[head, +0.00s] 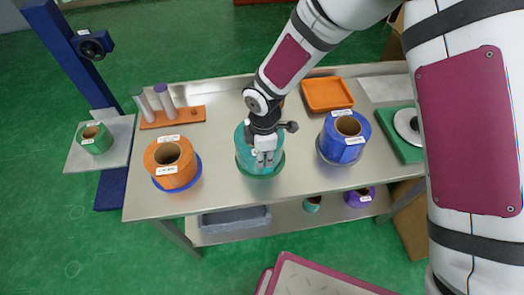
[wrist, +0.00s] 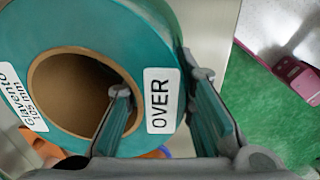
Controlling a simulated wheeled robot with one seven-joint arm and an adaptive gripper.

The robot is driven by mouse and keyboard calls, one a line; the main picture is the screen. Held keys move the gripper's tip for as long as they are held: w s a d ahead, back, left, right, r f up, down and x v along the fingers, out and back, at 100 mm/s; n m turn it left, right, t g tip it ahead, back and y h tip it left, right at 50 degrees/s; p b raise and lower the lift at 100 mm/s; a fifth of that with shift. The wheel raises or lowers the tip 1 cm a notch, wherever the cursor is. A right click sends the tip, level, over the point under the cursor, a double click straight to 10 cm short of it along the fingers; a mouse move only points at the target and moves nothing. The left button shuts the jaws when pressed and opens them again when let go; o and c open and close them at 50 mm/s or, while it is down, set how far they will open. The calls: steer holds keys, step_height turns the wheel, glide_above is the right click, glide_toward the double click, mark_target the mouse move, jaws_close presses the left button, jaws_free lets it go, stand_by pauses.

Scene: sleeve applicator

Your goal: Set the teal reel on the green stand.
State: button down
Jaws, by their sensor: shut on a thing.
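The teal reel (head: 243,153) is near the middle of the steel table, with a brown cardboard core and white labels. In the wrist view the teal reel (wrist: 135,40) fills the upper left, and one label reads "OVER". My gripper (head: 265,158) is over it, shut on its wall. One finger is inside the core and the other is outside, beside the label; my gripper also shows in the wrist view (wrist: 165,115). A round green stand (head: 262,176) shows as a rim below the reel. I cannot tell whether the reel touches it.
An orange reel (head: 170,165) on a blue disc stands left, and a blue reel (head: 343,140) stands right. An orange peg board (head: 172,117), an orange tray (head: 328,94) and a green base with a white disc (head: 398,145) are near. A shelf (head: 290,222) lies below.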

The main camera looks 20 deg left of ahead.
steer(key=shift+a+f, duration=0.1)
steer(key=shift+f, duration=0.05)
steer(key=shift+f, duration=0.2)
steer(key=c, duration=1.4)
jaws_free()
steer(key=shift+o, duration=0.2)
steer(key=r, duration=0.6)
steer(key=r+b, duration=0.1)
steer(key=r, duration=0.5)
steer(key=shift+s+d+r, duration=0.15)
steer(key=shift+d, duration=0.05)
